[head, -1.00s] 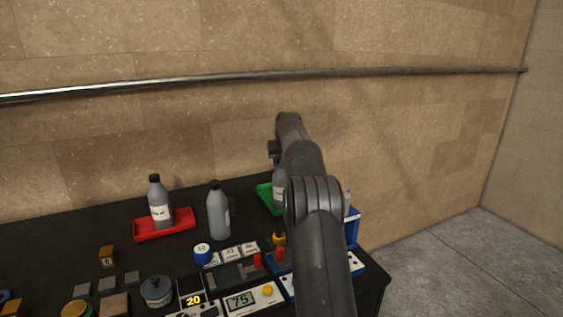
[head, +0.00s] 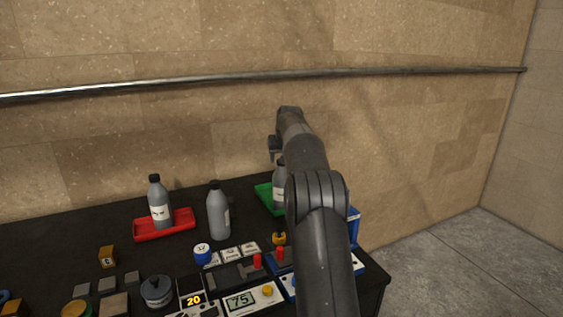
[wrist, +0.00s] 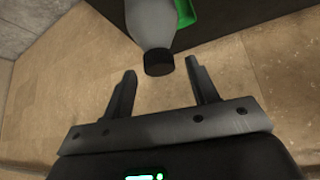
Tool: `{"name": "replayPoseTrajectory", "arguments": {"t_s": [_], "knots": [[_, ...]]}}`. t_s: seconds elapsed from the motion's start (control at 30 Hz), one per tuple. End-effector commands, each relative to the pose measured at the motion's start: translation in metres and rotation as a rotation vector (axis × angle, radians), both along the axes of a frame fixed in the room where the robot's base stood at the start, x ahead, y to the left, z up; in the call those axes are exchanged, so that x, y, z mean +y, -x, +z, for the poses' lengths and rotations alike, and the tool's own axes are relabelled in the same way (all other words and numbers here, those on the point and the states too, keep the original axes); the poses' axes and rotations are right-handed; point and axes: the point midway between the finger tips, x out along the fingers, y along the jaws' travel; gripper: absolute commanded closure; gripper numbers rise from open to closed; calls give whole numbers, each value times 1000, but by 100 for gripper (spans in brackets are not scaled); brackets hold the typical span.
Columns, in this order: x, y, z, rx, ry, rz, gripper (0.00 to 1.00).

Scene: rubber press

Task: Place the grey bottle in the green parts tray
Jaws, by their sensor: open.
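A grey bottle with a pale label (head: 278,188) stands upright in the green parts tray (head: 264,195), partly hidden behind my arm. In the wrist view, a grey bottle (wrist: 152,20) with a dark cap lies ahead of my open gripper (wrist: 161,70). Its cap shows between and just beyond the fingertips, with gaps at both sides, so nothing is gripped. A corner of the green tray (wrist: 186,12) shows beside it. My fingers are hidden in the head view. Another grey bottle (head: 218,212) stands on the black bench, and a third (head: 160,203) stands in a red tray.
The red tray (head: 180,226) is at the left. A metal rail (head: 200,83) runs along the wall behind. Bare bench lies left of the red tray.

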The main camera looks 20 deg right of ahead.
Motion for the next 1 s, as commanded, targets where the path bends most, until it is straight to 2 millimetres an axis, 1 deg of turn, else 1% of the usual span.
{"name": "replayPoseTrajectory", "arguments": {"t_s": [0.03,0.1,0.33,0.5,0.77,0.87,0.97,1.0], "knots": [[1,6,11,-2,0,0,46],[3,15,24,-2,0,0,46],[9,38,61,-2,0,0,46],[11,47,74,1,0,0,46],[14,50,78,1,-1,1,46],[24,59,86,1,0,7,46],[45,77,100,4,-1,20,46],[56,88,106,6,-2,27,46]]}}
